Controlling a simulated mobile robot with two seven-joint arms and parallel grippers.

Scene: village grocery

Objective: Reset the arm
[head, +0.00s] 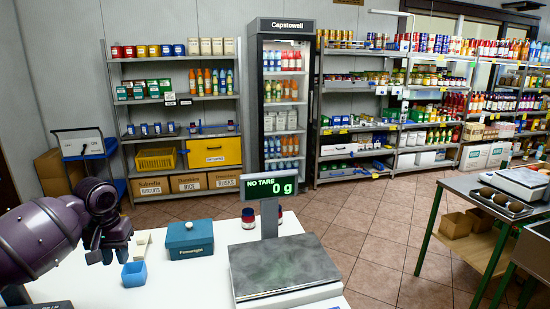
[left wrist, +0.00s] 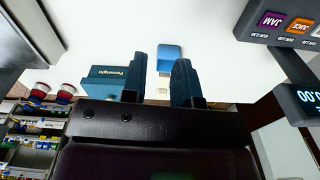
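My left arm, dark purple, comes in from the left in the head view. Its left gripper (head: 107,255) points down above the white counter (head: 190,285), near its far left part. My right gripper shows in neither view.
A weighing scale (head: 283,267) with a display reading 0 g (head: 273,187) stands on the counter. Stocked shelves (head: 180,110) and a fridge (head: 282,100) line the back. Tiled floor is free beyond the counter.

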